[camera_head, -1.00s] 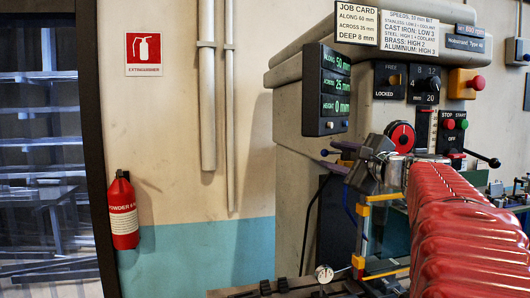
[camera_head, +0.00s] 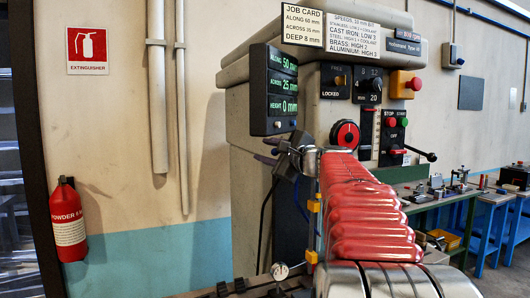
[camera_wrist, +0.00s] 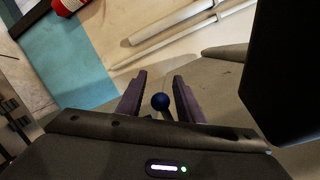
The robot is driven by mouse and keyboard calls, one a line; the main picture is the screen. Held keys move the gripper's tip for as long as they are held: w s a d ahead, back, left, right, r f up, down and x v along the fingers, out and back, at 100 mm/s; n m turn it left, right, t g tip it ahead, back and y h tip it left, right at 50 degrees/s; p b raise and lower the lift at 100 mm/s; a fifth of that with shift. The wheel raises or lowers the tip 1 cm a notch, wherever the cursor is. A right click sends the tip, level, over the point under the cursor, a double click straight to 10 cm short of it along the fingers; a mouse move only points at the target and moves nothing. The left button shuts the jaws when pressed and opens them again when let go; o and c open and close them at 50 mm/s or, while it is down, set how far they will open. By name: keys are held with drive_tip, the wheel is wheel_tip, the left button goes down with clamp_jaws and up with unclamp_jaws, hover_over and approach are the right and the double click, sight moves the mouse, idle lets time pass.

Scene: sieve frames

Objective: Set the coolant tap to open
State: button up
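A ball-ended lever with a dark blue knob (camera_wrist: 160,102) shows in the wrist view; it looks like the coolant tap's handle, but I see no label on it. My gripper (camera_wrist: 160,77) is open, with one dark purple finger on each side of the knob and a gap visible on both sides. In the head view my gripper (camera_head: 266,150) is at the left side of the grey machine column, below the digital readout (camera_head: 273,90). The tap's body is hidden there, and I cannot tell its setting.
The machine head (camera_head: 240,75) carries a red dial (camera_head: 346,133), stop and start buttons and a red emergency button (camera_head: 405,84). A fire extinguisher (camera_head: 68,220) hangs on the left wall. A cluttered bench (camera_head: 440,195) stands at the right. A dark block (camera_wrist: 285,75) is close on the wrist view's right.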

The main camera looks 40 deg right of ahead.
drive_tip(key=shift+f, duration=0.1)
clamp_jaws()
